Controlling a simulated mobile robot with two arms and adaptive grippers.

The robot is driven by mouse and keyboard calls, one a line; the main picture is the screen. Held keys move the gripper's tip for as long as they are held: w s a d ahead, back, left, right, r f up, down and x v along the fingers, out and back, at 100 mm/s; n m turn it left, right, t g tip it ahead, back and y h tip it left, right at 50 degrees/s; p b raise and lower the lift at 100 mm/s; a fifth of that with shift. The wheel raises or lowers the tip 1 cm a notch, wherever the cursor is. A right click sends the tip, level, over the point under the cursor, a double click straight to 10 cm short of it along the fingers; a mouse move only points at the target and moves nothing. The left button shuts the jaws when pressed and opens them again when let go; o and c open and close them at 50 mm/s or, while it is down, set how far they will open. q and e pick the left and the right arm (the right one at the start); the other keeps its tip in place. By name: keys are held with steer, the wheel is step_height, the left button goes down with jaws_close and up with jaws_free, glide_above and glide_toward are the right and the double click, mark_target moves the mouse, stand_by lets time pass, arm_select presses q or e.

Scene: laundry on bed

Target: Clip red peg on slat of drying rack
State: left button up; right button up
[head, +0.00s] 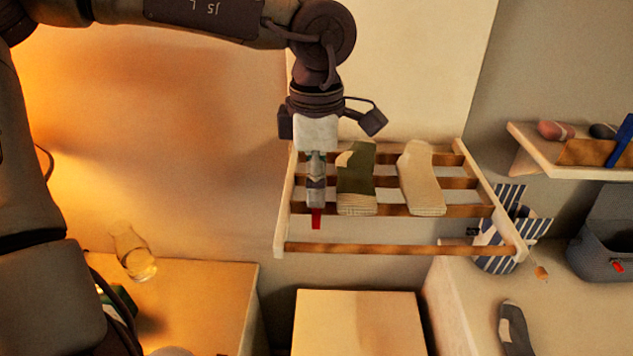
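The drying rack (400,249) is mounted on the wall, with a pale frame and several brown wooden slats. My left gripper (316,205) hangs down over the rack's left part, its fingers close together. The red peg (316,219) sticks out below the fingertips, and the gripper appears shut on it. The peg shows between the front slat and the slat behind it; whether it touches a slat cannot be told. My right gripper is not in view.
A green-and-cream sock (356,180) lies over the slats just right of my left gripper, with a cream sock (421,180) beyond it. A shelf (550,161) and a grey basket (597,245) stand at right. A glass (133,255) stands at lower left.

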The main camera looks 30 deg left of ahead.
arm_select(q)
steer(key=shift+o, duration=1.4)
steer(key=shift+r, duration=0.1)
step_height(320, 180, up, 12)
